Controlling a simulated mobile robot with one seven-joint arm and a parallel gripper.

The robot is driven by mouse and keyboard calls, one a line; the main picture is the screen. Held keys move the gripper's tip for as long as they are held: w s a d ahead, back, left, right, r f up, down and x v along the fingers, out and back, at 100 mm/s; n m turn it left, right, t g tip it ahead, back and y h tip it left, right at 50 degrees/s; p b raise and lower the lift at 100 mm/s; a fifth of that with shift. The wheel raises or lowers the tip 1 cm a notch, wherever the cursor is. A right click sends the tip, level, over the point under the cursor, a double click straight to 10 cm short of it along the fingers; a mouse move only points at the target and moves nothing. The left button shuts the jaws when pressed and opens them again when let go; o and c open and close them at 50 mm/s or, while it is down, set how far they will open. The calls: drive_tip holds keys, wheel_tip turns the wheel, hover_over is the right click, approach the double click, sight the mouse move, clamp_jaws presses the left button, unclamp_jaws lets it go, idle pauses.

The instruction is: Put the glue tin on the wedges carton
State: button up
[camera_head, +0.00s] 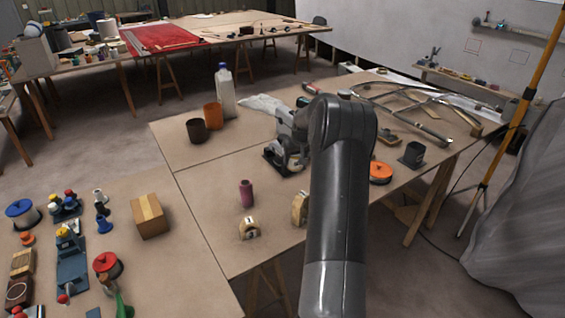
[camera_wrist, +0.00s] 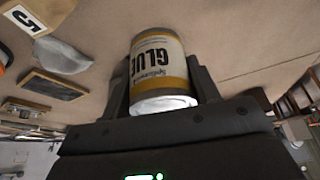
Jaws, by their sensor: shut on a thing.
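The glue tin (camera_wrist: 160,62), white with tan bands and dark GLUE lettering, is between the two fingers of my gripper (camera_wrist: 161,82) in the wrist view. My gripper is shut on it. The lettering appears upside down in that view. In the head view my arm hides the gripper and the tin. A brown cardboard carton (camera_head: 150,216) with a lighter tape strip sits on the near-left table; it may be the wedges carton, but I read no label on it. A box-like thing (camera_wrist: 300,96) with dark lettering shows partly at the right edge of the wrist view.
Bare tabletop shows left of the purple bottle.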

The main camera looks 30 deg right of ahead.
drive_tip(key=shift+s+d+r, duration=0.45)
drive_tip(key=shift+s+r, duration=0.05)
drive_tip(key=shift+s, duration=0.15)
drive_tip(key=w+a+r+n+y, duration=0.1)
drive_tip(key=w+a+r+n, duration=0.15)
drive_tip(key=a, duration=1.15)
drive_tip(key=w+a+r+n, duration=0.1)
drive_tip(key=w+a+r, duration=0.2)
drive_tip(key=a, duration=1.2)
drive_tip(key=w+a+r+n+y, duration=0.1)
drive_tip(key=w+a+r+n, duration=0.15)
drive_tip(key=a, duration=1.15)
approach(144, 204)
drive_tip(key=shift+w+d+r, duration=0.2)
drive_tip(key=shift+w+d, duration=0.05)
drive_tip(key=shift+w, duration=0.4)
drive_tip(key=shift+w+a+f+m, duration=0.2)
drive_tip(key=shift+a+f+m, duration=0.1)
drive_tip(key=shift+a, duration=0.15)
drive_tip(key=shift+f, duration=1.95)
drive_tip(key=shift+f, duration=0.15)
